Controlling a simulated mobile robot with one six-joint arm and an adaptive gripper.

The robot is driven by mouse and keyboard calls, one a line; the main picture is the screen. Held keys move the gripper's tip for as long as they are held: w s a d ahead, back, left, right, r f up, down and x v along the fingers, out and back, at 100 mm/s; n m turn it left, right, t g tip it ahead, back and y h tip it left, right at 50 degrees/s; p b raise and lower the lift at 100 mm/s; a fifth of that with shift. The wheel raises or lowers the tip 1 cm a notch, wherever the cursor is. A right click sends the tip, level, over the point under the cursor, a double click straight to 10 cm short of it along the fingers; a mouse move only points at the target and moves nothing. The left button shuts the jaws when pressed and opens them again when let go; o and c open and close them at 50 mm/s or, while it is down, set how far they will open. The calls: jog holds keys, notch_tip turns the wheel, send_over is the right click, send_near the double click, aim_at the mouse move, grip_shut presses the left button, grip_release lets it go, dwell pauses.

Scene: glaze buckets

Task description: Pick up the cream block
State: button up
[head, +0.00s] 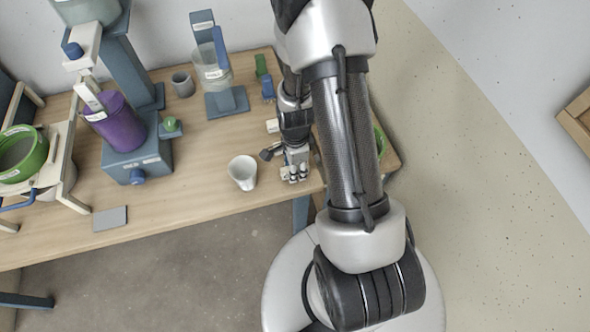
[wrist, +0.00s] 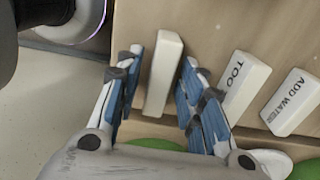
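In the wrist view, a plain cream block (wrist: 163,75) stands between the two blue-padded fingers of my gripper (wrist: 162,57). No label shows on this block. In the head view my gripper (head: 295,172) is low near the table's front right, and its fingertips are hard to make out.
Right of the fingers are two labelled pale blocks, one reading "TOO" (wrist: 245,84) and one "ADD WATER" (wrist: 291,102). A white cup (head: 243,172) stands left of my gripper on the wooden table (head: 190,180). A purple bucket (head: 118,125) is farther left.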

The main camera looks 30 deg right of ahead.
grip_shut()
jog(key=shift+r, duration=0.1)
dwell(0.3)
